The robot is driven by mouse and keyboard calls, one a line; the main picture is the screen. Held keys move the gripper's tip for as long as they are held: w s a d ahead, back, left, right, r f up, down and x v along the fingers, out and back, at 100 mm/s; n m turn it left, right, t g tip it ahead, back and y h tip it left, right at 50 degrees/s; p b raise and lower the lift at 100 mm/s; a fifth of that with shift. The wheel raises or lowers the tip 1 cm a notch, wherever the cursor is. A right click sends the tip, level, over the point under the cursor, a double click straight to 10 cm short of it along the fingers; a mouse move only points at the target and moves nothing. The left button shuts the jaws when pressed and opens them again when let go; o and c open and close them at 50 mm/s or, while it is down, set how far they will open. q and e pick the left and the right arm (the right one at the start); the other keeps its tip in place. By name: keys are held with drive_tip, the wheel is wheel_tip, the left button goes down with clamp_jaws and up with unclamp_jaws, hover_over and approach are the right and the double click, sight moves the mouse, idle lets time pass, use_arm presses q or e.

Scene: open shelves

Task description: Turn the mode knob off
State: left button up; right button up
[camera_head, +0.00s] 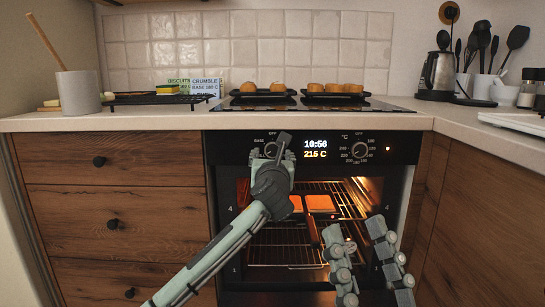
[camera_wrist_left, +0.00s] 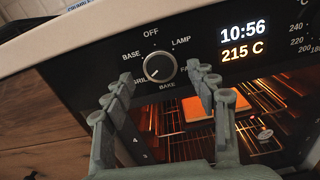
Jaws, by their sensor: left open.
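The mode knob (camera_wrist_left: 159,67) is a round dark knob with a pale rim on the oven's black panel. OFF is printed above it, with LAMP, BASE, GRILL, BAKE and a partly covered label around it. I cannot tell for sure which label its mark points to. My left gripper (camera_head: 271,152) is open in front of the knob, which it largely hides in the head view. In the left wrist view its fingers (camera_wrist_left: 158,92) stand apart below and to either side of the knob, with no clear contact. My right gripper (camera_head: 364,240) is open and empty, lower right, before the oven.
The display (camera_head: 315,149) reads 10:56 and 215 C. A temperature knob (camera_head: 360,150) is to its right. The lit oven holds wire racks and orange-brown slabs (camera_head: 320,202). Dark trays with rolls (camera_head: 335,91) stand on the hob above. Wooden drawers (camera_head: 150,200) are at left.

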sight(273, 149)
use_arm(q)
drive_tip(key=shift+w, duration=1.1)
use_arm(e)
drive_tip(key=shift+s+d+r+t, duration=0.2)
drive_tip(key=shift+s+r+t, duration=0.1)
drive_tip(key=shift+s+t, duration=0.1)
use_arm(q)
drive_tip(key=shift+c, duration=0.3)
use_arm(e)
drive_tip(key=shift+w, duration=0.1)
